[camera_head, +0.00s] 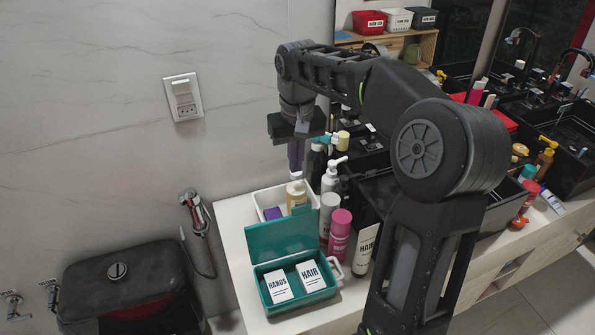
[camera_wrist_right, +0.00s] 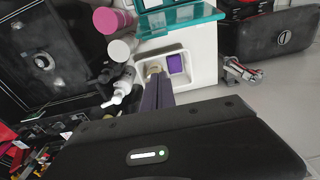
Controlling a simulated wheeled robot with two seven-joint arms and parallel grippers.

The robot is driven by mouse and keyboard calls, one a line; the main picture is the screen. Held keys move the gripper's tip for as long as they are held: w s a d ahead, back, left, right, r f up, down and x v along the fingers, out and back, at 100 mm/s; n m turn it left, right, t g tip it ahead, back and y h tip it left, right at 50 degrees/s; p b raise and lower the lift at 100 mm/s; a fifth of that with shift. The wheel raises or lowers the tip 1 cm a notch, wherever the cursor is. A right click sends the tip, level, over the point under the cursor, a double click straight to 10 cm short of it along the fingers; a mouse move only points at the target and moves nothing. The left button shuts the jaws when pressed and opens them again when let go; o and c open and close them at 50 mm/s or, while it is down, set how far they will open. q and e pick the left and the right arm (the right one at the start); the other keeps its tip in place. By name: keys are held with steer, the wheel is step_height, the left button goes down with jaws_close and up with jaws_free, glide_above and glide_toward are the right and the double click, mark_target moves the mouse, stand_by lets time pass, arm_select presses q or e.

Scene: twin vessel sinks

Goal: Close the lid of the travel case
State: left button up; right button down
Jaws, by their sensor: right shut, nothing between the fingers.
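The travel case (camera_head: 297,309) is a teal box near the front left of the white counter. Its lid (camera_head: 281,232) stands open, raised at the back of the box. Two white packets marked HANDS (camera_head: 278,286) and HAIR (camera_head: 310,276) lie inside. In the right wrist view the teal lid (camera_wrist_right: 182,20) shows at the top, partly cut off. My right gripper (camera_head: 296,165) is shut and empty, pointing down above the white tray, behind and above the case and apart from it. Its fingers also show in the right wrist view (camera_wrist_right: 158,92). My left gripper is out of view.
A white tray (camera_head: 262,196) with a purple item and a bottle sits behind the case. A pink can (camera_head: 339,233), a white HAIR tube (camera_head: 364,251) and several bottles stand to its right. Black sinks lie further right. A dark toilet (camera_head: 125,280) is at left.

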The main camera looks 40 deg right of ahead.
steer(key=s+a+f+p, duration=0.1)
steer(key=s+f+p, duration=0.1)
steer(key=f, duration=0.6)
steer(key=shift+s, duration=0.55)
